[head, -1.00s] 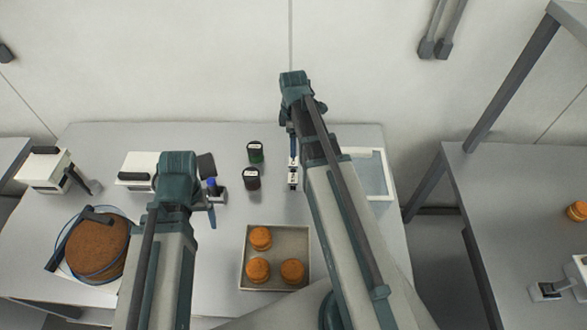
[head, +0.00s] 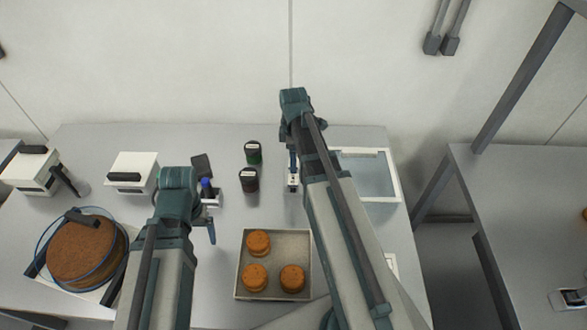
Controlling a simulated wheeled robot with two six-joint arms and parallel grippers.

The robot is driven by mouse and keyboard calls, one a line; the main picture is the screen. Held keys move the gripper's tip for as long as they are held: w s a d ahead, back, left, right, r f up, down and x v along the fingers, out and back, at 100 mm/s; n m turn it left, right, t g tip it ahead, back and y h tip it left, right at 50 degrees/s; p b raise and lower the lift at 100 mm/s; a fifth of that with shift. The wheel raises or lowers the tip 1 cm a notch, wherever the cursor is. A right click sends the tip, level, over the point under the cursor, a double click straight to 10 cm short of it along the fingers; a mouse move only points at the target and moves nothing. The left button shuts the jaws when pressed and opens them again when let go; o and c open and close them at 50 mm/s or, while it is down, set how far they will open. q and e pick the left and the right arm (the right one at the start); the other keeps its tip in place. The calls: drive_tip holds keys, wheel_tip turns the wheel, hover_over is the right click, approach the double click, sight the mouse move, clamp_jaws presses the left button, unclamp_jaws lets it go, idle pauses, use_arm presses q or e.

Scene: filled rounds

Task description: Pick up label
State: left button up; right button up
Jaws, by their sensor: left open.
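No item is plainly a label on its own. Small white label-like patches show on the lids of the green-banded jar (head: 253,153) and the dark red jar (head: 248,180). A small white piece with dark marks (head: 293,183) lies on the table just below my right gripper (head: 292,164); I cannot tell whether they touch or whether the jaws are open. My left gripper (head: 211,228) is open over the table, left of the baking tray; its arm hides part of what lies beneath. A blue-capped item on a small pale stand (head: 207,188) is just behind it.
A square tray (head: 240,285) holds three orange-brown rounds. A round brown cake (head: 85,250) stands at left, white boxes (head: 131,167) at back left. A glass-topped white frame (head: 370,175) is right of my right arm. Bare table lies between jars and tray.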

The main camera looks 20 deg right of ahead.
drive_tip(key=shift+f, duration=0.1)
idle(0.4)
drive_tip(key=c, duration=0.6)
